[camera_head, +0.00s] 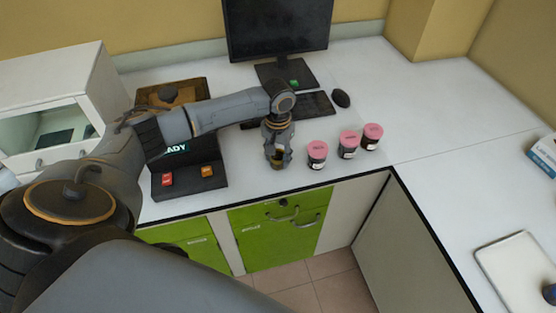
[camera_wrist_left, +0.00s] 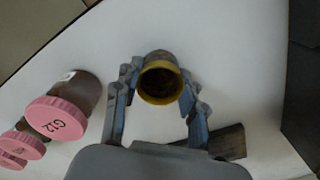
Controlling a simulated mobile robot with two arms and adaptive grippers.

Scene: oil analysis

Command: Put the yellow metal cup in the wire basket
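The yellow metal cup (camera_wrist_left: 160,82) is between the two fingers of my left gripper (camera_wrist_left: 160,84), its round mouth facing the wrist camera. The fingertips appear to press on its sides just by the yellow rim. In the head view my left gripper (camera_head: 278,153) points down at the front of the white counter, and only a small yellowish bit of the cup (camera_head: 277,162) shows below the fingers. I cannot tell whether the cup touches the counter. The wire basket is not seen in either view. My right gripper is not in view.
Several pink-lidded jars (camera_head: 317,155) stand close right of the gripper; one, marked G12 (camera_wrist_left: 56,118), shows in the wrist view. A dark device (camera_head: 190,180) with red and orange buttons is left. Behind are a monitor (camera_head: 277,30) and mouse (camera_head: 341,98). A pale tray (camera_head: 520,275) lies right.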

